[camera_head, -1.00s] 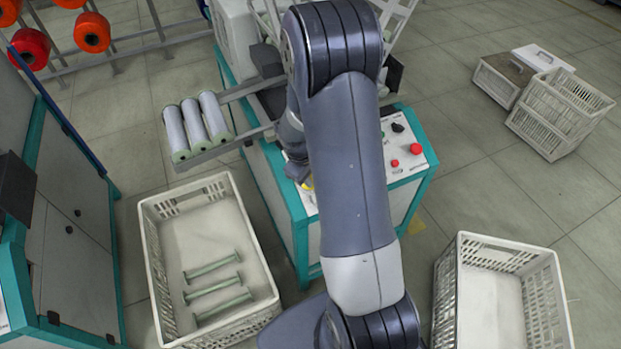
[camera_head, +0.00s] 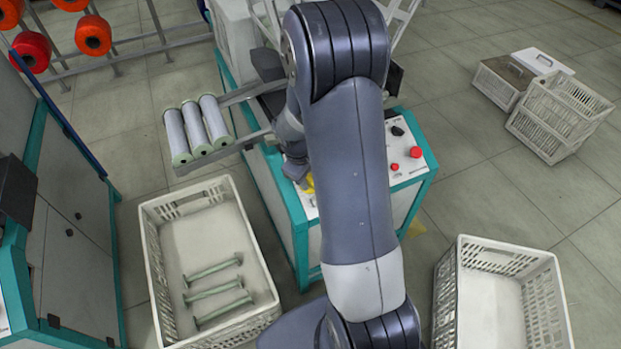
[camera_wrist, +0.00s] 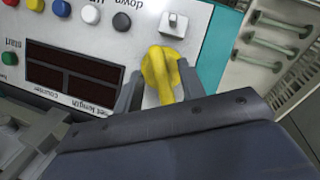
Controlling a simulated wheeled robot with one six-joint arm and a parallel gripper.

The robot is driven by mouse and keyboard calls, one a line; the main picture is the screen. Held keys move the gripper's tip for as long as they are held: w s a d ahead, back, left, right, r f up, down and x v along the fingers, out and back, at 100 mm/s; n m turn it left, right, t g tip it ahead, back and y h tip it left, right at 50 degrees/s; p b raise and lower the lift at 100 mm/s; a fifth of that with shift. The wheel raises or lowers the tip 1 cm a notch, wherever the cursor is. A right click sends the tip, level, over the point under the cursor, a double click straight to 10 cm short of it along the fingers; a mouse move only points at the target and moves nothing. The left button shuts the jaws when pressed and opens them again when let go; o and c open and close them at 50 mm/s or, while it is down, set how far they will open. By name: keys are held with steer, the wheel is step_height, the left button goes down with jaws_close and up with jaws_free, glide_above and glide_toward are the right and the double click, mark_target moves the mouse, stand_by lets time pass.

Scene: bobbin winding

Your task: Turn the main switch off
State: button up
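The main switch is a yellow rotary knob (camera_wrist: 162,72) on the light control panel (camera_wrist: 95,50). It sits near the panel's edge in the wrist view. In the head view a bit of the yellow knob (camera_head: 308,186) shows beside my arm. My gripper (camera_wrist: 160,88) is at the knob, with one finger on each side of it. A gap shows between the left finger and the knob; the right finger is close to it, and contact is unclear. My forearm hides part of the panel in the head view.
A crate with green bobbins (camera_head: 165,285) stands left of the machine, an empty crate (camera_head: 448,300) right. Filled bobbins (camera_head: 196,128) rest on a holder.

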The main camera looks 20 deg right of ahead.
steer(key=p+v, duration=0.1)
steer(key=v, duration=0.7)
steer(key=shift+r, duration=0.3)
steer(key=shift+f, duration=0.1)
steer(key=b+x, duration=0.1)
steer(key=x, duration=0.9)
steer(key=shift+f+b, duration=0.3)
steer(key=shift+m+p, duration=0.4)
steer(key=shift+m, duration=0.1)
steer(key=shift+f, duration=0.1)
